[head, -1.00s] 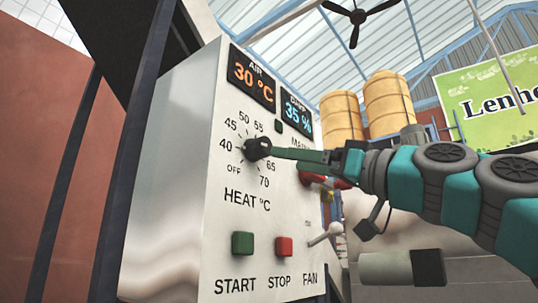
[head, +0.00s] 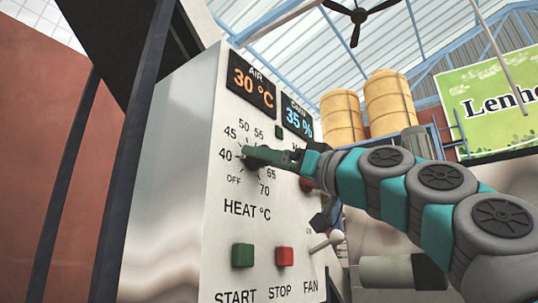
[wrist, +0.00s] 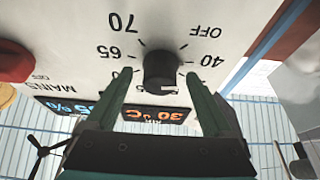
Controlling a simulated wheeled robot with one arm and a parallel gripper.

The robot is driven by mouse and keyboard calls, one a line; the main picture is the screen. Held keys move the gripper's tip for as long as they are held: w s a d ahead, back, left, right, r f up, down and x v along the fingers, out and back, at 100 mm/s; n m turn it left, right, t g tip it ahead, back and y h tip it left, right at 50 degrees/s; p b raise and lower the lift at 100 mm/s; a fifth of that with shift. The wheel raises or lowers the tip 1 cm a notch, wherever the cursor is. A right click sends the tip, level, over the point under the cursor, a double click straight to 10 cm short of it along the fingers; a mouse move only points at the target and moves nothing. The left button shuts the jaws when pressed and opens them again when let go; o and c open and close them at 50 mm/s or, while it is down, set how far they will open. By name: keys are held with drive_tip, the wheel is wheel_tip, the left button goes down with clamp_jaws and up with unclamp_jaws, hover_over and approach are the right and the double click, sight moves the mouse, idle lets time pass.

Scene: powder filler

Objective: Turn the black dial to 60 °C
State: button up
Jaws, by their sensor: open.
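The black dial (wrist: 161,68) sits on the white panel above the HEAT °C label, ringed by marks from OFF to 70. My gripper (wrist: 160,76) is open, with one green finger on each side of the dial in the wrist view. Gaps show between the fingers and the dial, and I cannot see contact. The left finger partly covers the 60 mark. A small pale mark shows at the dial's lower edge there; I cannot tell its setting. The AIR display (head: 251,84) reads 30 °C.
Below the dial are a green START button (head: 243,255), a red STOP button (head: 285,257) and a FAN lever (head: 327,241). A red knob (wrist: 14,62) is by the MAINS label. A second display (head: 297,117) reads 35 %.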

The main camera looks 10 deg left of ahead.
drive_tip(key=c, duration=1.4)
drive_tip(key=shift+o, duration=0.2)
drive_tip(key=shift+s+m, duration=0.1)
drive_tip(key=shift+m, duration=0.3)
drive_tip(key=shift+s+r+m+t+h+p, duration=0.1)
drive_tip(key=shift+m+t+h+p, duration=0.25)
drive_tip(key=shift+m+t+p, duration=0.5)
drive_tip(key=shift+r+m+t+h+p, duration=0.1)
drive_tip(key=shift+m+t+h+p, duration=0.3)
drive_tip(key=shift+m, duration=0.85)
clamp_jaws()
drive_tip(key=m+h+p, duration=0.1)
drive_tip(key=m+h, duration=0.1)
drive_tip(key=m, duration=0.4)
drive_tip(key=m+t+h+p, duration=0.1)
drive_tip(key=m+h, duration=0.1)
drive_tip(key=m, duration=0.4)
drive_tip(key=m+t+h+p, duration=0.1)
drive_tip(key=m+h+p, duration=0.1)
drive_tip(key=m, duration=0.3)
drive_tip(key=shift+s+a+r+m+h, duration=0.15)
drive_tip(key=shift+r+m+h, duration=0.1)
drive_tip(key=shift+m, duration=0.15)
drive_tip(key=shift+m+g, duration=0.25)
drive_tip(key=shift+m, duration=0.25)
